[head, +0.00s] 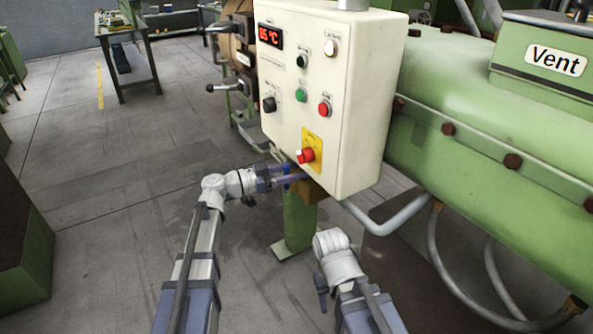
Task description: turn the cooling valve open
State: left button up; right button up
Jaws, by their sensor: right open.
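No part in view is labelled as the cooling valve, so I cannot tell for sure which it is. A metal lever with a black ball end (225,88) sticks out left of the machine behind the control box. A black selector knob (269,104) is on the front of the white control box (300,75). My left gripper (292,179) is just below the box's lower edge, by the green post; its fingers are small and I cannot tell their gap. My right gripper (322,294) is open, low in front of the box, partly hidden by its wrist, and apart from the knob and lever.
The box has a red 85 °C display (269,36), several buttons and a red emergency stop (306,155). A green post (297,220) stands beneath it. The green extruder barrel (450,95) and hoses (450,265) fill the right.

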pick_arm(q)
jog(key=shift+c, duration=0.3)
grip_shut()
dwell(1.1)
